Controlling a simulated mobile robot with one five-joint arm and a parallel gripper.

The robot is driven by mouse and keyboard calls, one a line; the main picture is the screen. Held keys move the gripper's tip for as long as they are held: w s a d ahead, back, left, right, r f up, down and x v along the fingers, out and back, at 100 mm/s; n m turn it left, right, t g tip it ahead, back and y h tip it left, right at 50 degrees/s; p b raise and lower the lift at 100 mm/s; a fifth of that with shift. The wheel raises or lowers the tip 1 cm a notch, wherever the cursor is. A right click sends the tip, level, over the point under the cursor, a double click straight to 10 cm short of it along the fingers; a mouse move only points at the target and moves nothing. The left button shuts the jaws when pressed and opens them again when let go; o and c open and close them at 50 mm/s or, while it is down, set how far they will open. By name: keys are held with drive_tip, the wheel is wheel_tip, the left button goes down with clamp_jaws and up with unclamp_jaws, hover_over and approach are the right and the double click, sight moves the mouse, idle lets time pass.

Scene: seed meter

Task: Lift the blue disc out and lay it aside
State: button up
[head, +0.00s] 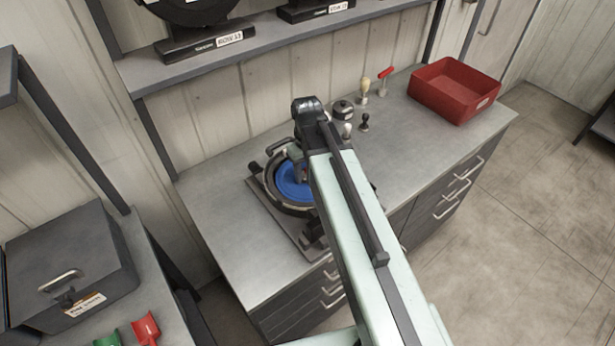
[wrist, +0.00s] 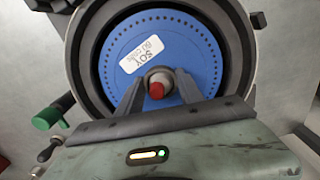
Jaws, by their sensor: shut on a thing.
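The blue disc (wrist: 204,50) has small holes around its rim and a white label reading "SOY" with smaller print. It lies inside the dark round housing of the seed meter (wrist: 78,62). In the head view the disc (head: 291,187) shows partly behind my arm, in the meter (head: 258,181) on the bench. My gripper (wrist: 158,88) is over the disc's centre, its two fingers shut on the grey hub knob with a red tip (wrist: 157,90). The lower part of the disc is hidden by the gripper.
The metal bench (head: 225,225) has free room left of the meter. A red bin (head: 455,90) stands at its right end, with several small knobbed tools between. A shelf (head: 250,50) runs above the back. A green-handled lever (wrist: 48,117) sticks out beside the meter.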

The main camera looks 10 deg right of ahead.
wheel_tip(320, 180, up, 10)
drive_tip(key=p, duration=1)
drive_tip(key=shift+r, duration=0.1)
wheel_tip(320, 180, up, 7)
drive_tip(key=p, duration=0.7)
